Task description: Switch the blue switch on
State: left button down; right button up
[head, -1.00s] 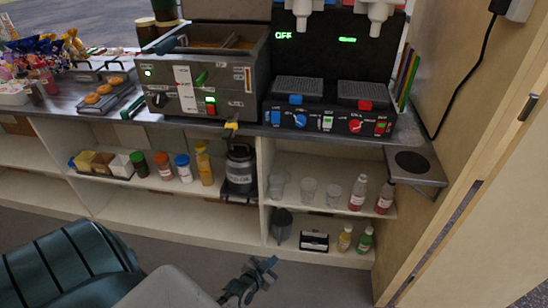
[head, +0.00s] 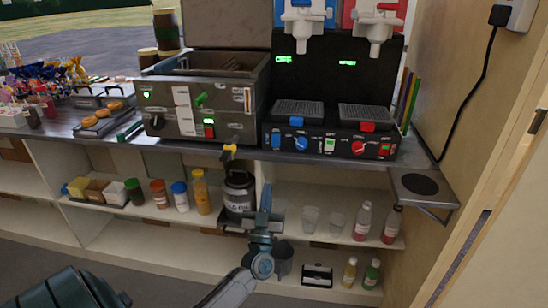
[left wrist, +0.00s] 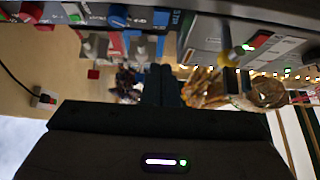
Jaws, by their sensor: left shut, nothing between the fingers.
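The blue switch (head: 276,139) is at the left end of the front panel of the black two-tap drinks machine (head: 315,95), just left of a round blue knob (head: 298,142). A green OFF display lights above it. The switch also shows at the top of the left wrist view (left wrist: 161,18), which is upside down. My left gripper (head: 266,190) is shut and empty, fingers pointing up, below the counter edge and in front of the lower shelves. It is apart from the switch. Its closed fingers (left wrist: 160,85) show in the left wrist view. My right gripper is not in view.
A white switch (head: 329,146), red knob (head: 358,148) and red switch (head: 384,150) share the panel. A grey fryer (head: 200,105) with a yellow-handled tap (head: 230,149) stands left. Cups (head: 310,219) and bottles stand on the shelf behind my gripper. A side ledge (head: 425,187) juts out right.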

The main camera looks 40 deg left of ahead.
aim_at(276, 142)
pick_arm(q)
jog(key=shift+w, duration=0.1)
